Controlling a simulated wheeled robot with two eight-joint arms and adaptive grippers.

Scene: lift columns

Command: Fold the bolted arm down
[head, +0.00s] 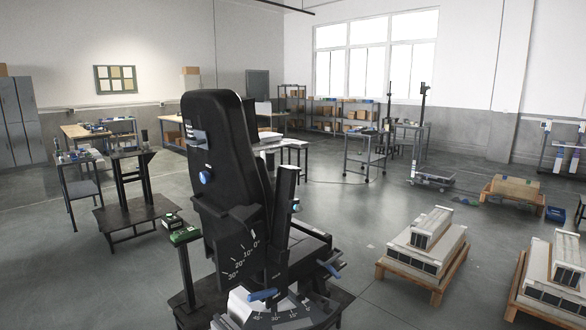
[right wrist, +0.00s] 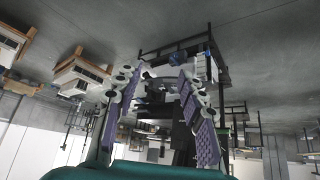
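A black chair-like device (head: 222,150) stands in the middle foreground of the head view, its tall backrest upright. A blue knob (head: 206,178) and a degree scale (head: 241,259) are on its side. A black upright bar (head: 285,205) rises beside the seat; it looks like the bolted arm, but its bolt is not clear. Below it are a white scale plate (head: 284,315) and a blue lever (head: 263,294). In the right wrist view my right gripper (right wrist: 158,88) is open and empty, its purple-padded fingers apart, with dark equipment beyond them. My left gripper is not in view.
A green-topped box on a post (head: 185,236) stands close left of the device. A black stand (head: 130,190) is farther left. Pallets with stacked pale units (head: 430,245) stand at right. Workbenches and shelves (head: 325,112) line the back.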

